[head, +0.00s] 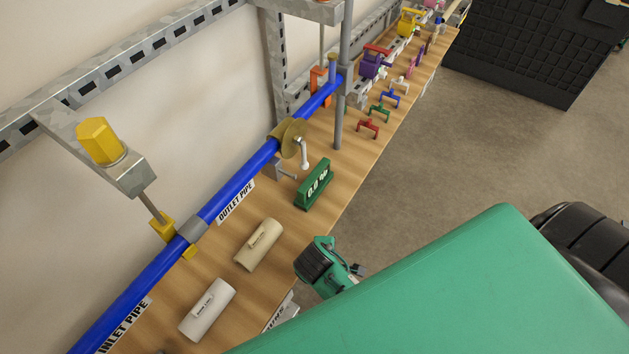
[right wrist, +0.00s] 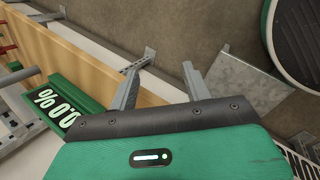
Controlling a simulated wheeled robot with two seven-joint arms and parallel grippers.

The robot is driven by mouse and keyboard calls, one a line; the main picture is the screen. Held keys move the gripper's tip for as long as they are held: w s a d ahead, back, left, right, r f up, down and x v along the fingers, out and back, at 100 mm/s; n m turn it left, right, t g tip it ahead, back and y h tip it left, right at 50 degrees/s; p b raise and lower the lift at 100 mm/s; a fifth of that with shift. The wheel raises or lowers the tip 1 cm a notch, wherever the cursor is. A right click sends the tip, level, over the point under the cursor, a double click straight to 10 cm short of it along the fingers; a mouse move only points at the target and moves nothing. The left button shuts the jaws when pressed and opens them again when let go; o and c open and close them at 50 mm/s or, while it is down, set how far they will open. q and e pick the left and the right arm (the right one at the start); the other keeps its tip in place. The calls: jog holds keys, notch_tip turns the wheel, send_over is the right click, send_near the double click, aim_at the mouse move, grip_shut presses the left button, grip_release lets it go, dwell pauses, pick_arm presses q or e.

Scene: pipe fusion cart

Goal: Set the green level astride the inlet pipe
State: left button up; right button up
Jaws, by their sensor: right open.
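The green level (head: 314,185) stands on the wooden bench near its front edge and reads 0.0 %. It also shows at the left of the right wrist view (right wrist: 75,88). The blue inlet pipe (head: 120,300) runs along the wall side at lower left, beside its INLET PIPE label (head: 124,325). In the right wrist view my right gripper (right wrist: 162,75) is open, with nothing between its fingers, and the level is to the left of them. In the head view my green right arm covers the lower right. My left gripper is not in view.
A grey clamp (head: 193,229) and a brass-coloured disc (head: 288,136) sit on the blue pipe line. A beige cylinder (head: 258,245) and a white cylinder (head: 207,309) lie on the bench (head: 345,180). Several coloured clamps stand farther back. Open floor lies to the right.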

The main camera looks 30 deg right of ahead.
aim_at(307, 184)
jog(key=w+r+n+h, duration=0.1)
jog(key=w+n, duration=0.1)
jog(key=w+a+r+n+t+h, duration=0.1)
jog(key=w+r+n, duration=0.1)
jog(key=w, duration=0.1)
jog(key=w+a+r+n+h, duration=0.1)
jog(key=w+r+n, duration=0.1)
jog(key=shift+w+a+r+h, duration=0.15)
jog(key=shift+w+r+h, duration=0.1)
jog(key=shift+h, duration=0.05)
jog(key=w+a+r+n+t+h, duration=0.2)
jog(key=w+a+r+n+h, duration=0.15)
jog(key=w+r+n, duration=0.3)
jog(key=p+x, duration=0.1)
jog(key=x, duration=0.7)
jog(key=shift+w+d+f+p, duration=0.1)
jog(key=shift+w+d+p, duration=0.05)
jog(key=shift+p, duration=0.2)
jog(key=shift+p+x, duration=0.75)
jog(key=shift+x, duration=1.9)
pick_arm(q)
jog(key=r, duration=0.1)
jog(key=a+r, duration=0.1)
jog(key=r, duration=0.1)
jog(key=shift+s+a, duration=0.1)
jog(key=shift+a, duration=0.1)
pick_arm(e)
jog(key=shift+w, duration=0.1)
grip_shut()
